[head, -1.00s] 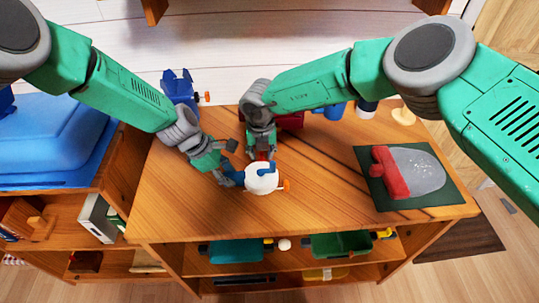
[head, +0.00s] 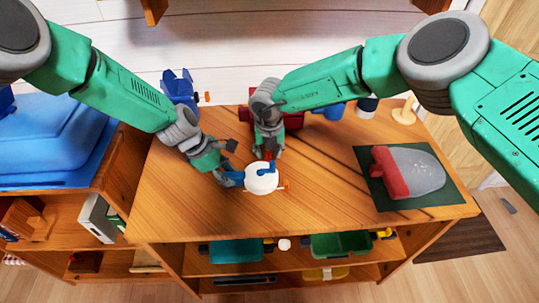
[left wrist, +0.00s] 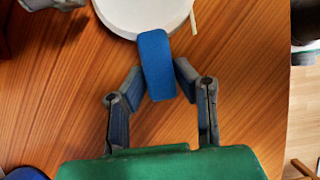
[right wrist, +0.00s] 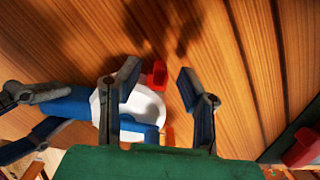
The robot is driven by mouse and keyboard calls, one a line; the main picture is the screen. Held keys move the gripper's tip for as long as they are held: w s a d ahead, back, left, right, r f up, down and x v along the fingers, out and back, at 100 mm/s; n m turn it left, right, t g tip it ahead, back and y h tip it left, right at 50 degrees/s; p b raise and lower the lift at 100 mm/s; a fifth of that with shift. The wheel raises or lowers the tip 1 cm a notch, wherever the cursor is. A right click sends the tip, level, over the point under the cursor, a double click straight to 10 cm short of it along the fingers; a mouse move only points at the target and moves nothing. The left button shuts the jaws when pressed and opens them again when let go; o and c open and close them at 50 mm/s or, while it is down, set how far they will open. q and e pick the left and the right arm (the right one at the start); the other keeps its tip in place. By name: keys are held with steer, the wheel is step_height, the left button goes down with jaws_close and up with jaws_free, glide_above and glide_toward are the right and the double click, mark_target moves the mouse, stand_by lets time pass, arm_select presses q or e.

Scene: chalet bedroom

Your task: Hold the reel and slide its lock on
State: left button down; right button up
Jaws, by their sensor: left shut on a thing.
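The reel (head: 261,181) has a white round body, a blue handle on its left and an orange knob (head: 286,185) on its right. My left gripper (head: 233,165) is shut on the blue handle (left wrist: 156,62), which shows between its fingers in the left wrist view. A small red piece (right wrist: 157,76), perhaps the lock, is at the reel's far edge. My right gripper (right wrist: 160,80) is open, with its fingers either side of the red piece and a gap on the right finger's side. In the head view my right gripper (head: 267,152) is just behind the reel and partly hides the red piece.
A red and grey object (head: 410,172) lies on a dark green mat (head: 450,199) at the right. A blue object (head: 180,88) stands at the back left, with a red object (head: 293,119) behind my right gripper. The tabletop in front of the reel is clear.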

arm_select(q)
steer(key=c, duration=1.2)
jaws_free()
arm_select(e)
steer(key=r, duration=0.4)
steer(key=s+r, duration=0.1)
steer(key=shift+r, duration=0.4)
